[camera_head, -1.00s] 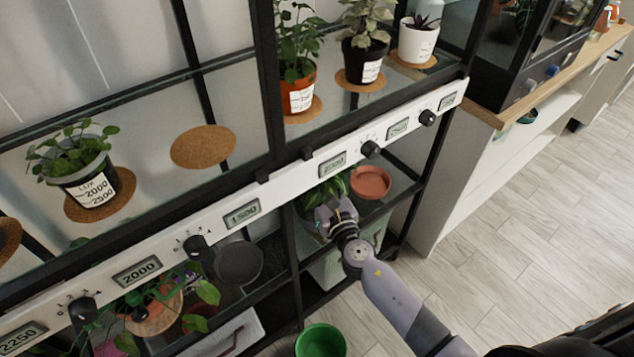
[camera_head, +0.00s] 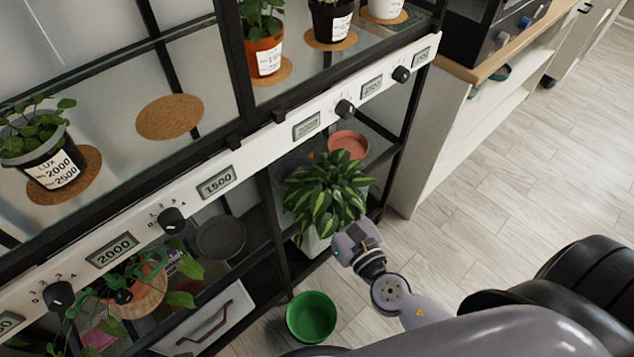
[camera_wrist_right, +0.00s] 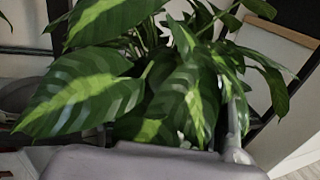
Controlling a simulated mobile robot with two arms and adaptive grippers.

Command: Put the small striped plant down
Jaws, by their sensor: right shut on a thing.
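The small striped plant (camera_head: 325,190) has green leaves with pale stripes. In the head view it is in front of the shelf's lower level, and its leaves hide most of its pot. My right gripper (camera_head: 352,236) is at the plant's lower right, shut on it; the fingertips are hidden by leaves. In the right wrist view the striped leaves (camera_wrist_right: 90,88) fill most of the picture, close above the gripper body. My left gripper is not in view.
A terracotta saucer (camera_head: 349,144) and a dark round saucer (camera_head: 221,237) are on the lower shelf level. A cork mat (camera_head: 170,117) on the upper level is bare. A green pot (camera_head: 311,316) stands on the floor. Black shelf posts and the white control rail (camera_head: 270,145) are close by.

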